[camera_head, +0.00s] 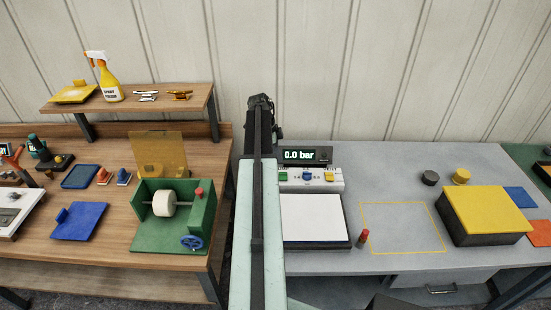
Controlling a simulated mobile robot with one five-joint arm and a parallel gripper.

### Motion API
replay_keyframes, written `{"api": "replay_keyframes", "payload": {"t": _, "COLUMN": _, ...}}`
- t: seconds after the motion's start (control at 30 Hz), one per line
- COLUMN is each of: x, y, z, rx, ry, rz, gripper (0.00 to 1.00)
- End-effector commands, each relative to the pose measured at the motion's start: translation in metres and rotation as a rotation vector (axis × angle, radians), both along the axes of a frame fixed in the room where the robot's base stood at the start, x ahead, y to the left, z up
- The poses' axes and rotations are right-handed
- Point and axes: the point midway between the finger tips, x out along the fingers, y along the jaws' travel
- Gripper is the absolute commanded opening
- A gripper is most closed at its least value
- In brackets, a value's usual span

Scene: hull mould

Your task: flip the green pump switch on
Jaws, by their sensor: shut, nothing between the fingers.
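The green pump switch (283,177) is at the left end of a small white switch panel (318,184) on the grey bench. A blue switch (307,176) and a yellow switch (329,177) sit to its right. Their lever positions are too small to tell. A black display (321,155) behind the panel reads 0.0 bar. My gripper (279,134) is a small dark shape at the far end of my arm, behind and above the panel, apart from the green switch. It is shut and empty; my arm partly hides it.
A white-topped plate (311,218) lies in front of the panel, with a small red-capped piece (364,236) beside it. A yellow-topped block (487,213) stands at right. The yellow-outlined area (401,228) is clear. A wooden bench (122,236) with a green machine (140,219) is at left.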

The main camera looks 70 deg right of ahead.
Motion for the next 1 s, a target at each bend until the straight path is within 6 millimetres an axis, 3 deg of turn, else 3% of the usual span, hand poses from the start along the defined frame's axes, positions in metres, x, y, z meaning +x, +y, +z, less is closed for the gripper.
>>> {"api": "replay_keyframes", "payload": {"t": 0.03, "x": -0.003, "y": 0.0, "z": -0.022, "rx": 0.0, "ry": 0.0, "rz": -0.001, "gripper": 0.0}}
{"api": "replay_keyframes", "payload": {"t": 0.1, "x": -0.008, "y": -0.001, "z": -0.037, "rx": 0.0, "ry": 0.0, "rz": -0.001, "gripper": 0.0}}
{"api": "replay_keyframes", "payload": {"t": 0.4, "x": -0.016, "y": 0.001, "z": -0.089, "rx": 0.0, "ry": 0.0, "rz": 0.0, "gripper": 0.0}}
{"api": "replay_keyframes", "payload": {"t": 0.83, "x": -0.017, "y": 0.002, "z": -0.091, "rx": -0.001, "ry": 0.0, "rz": 0.0, "gripper": 0.0}}
{"api": "replay_keyframes", "payload": {"t": 1.0, "x": -0.039, "y": -0.002, "z": -0.098, "rx": -0.045, "ry": -0.016, "rz": -0.031, "gripper": 0.0}}
